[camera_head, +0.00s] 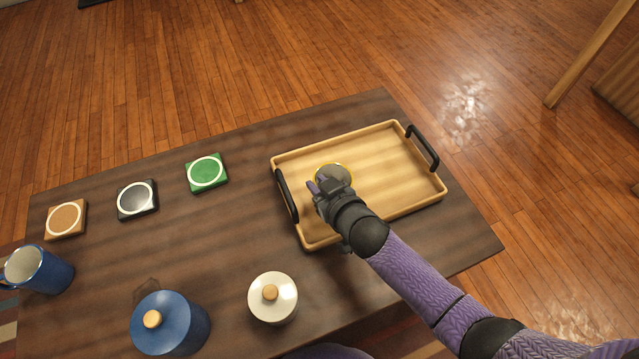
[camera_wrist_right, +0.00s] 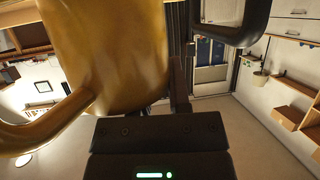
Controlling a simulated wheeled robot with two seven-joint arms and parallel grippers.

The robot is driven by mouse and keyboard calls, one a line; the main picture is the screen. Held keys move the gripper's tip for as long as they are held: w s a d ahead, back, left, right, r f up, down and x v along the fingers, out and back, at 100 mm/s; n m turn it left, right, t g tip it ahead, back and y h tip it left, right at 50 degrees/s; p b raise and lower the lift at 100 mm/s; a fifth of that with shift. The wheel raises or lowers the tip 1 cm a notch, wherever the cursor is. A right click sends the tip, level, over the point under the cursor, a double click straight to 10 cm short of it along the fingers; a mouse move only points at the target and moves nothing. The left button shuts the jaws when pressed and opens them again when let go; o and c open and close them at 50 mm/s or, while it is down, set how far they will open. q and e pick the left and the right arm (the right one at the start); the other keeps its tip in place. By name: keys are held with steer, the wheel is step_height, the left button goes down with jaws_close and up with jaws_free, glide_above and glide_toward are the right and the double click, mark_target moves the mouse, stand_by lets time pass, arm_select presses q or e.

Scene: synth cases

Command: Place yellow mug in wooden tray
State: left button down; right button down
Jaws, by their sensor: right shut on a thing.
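The yellow mug (camera_head: 337,173) is at the left part of the wooden tray (camera_head: 390,165) as seen from above, with its yellow rim and pale inside showing past my right gripper. My right gripper (camera_head: 327,188) is shut on the mug. In the right wrist view the mug (camera_wrist_right: 110,50) fills the upper left, looking golden, with its handle to the left. A black tray handle (camera_wrist_right: 243,25) shows close by there. I cannot tell whether the mug's base touches the tray floor. The rest of the tray is empty. My left gripper is not in view.
On the dark table (camera_head: 110,245) stand a blue mug (camera_head: 55,273), a blue lidded jar (camera_head: 185,325) and a white lidded jar (camera_head: 272,298). Orange (camera_head: 66,218), black (camera_head: 137,200) and green (camera_head: 206,173) coasters lie to the left of the tray.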

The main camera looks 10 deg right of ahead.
steer(key=c, duration=0.6)
jaws_free()
steer(key=shift+f, duration=0.1)
steer(key=shift+s+r+p, duration=0.15)
steer(key=shift+r+p, duration=0.15)
steer(key=shift+r, duration=0.05)
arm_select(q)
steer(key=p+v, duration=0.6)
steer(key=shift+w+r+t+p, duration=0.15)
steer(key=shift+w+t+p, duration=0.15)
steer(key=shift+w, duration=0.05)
arm_select(e)
steer(key=v, duration=1.1)
steer(key=shift+s+d, duration=0.2)
steer(key=shift+s, duration=0.15)
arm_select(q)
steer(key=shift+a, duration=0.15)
